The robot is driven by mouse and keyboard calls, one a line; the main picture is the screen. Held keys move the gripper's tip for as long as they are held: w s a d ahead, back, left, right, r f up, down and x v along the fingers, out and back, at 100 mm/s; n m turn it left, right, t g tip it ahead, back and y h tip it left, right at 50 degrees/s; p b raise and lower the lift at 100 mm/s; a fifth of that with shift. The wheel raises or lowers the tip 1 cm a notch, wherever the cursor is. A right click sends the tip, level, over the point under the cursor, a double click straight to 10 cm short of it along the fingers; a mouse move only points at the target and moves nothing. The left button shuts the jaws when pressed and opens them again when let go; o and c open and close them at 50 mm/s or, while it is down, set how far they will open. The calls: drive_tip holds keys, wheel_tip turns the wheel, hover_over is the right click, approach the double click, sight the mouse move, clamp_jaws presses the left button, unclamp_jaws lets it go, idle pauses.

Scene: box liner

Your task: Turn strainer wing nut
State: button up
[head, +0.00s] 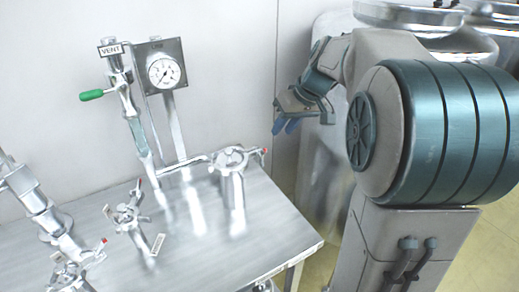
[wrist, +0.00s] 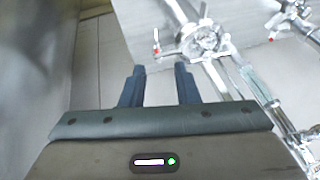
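The strainer seems to be the upright metal canister (head: 231,185) near the table's back right corner, with a wing-shaped fitting (head: 231,157) on its round lid. A red-tipped piece sticks out at its right side. In the wrist view its round top (wrist: 203,40) shows beyond and to the right of my fingers. My gripper (head: 286,123) is to the right of the strainer and higher in the head view, apart from it, off the table's edge. In the wrist view my gripper (wrist: 159,76) has two blue fingers apart with nothing between them.
Red-tipped fittings (head: 128,215) stand at the front left. A thick slanted pipe (head: 35,200) is at far left. The table's front right is clear.

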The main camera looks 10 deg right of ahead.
sight(264, 157)
drive_tip(key=x, duration=0.4)
drive_tip(key=w+p+x, duration=0.1)
drive_tip(key=x, duration=0.9)
drive_tip(key=shift+w+d+p, duration=0.2)
drive_tip(key=shift+w+p, duration=0.05)
drive_tip(key=shift+p, duration=0.15)
clamp_jaws()
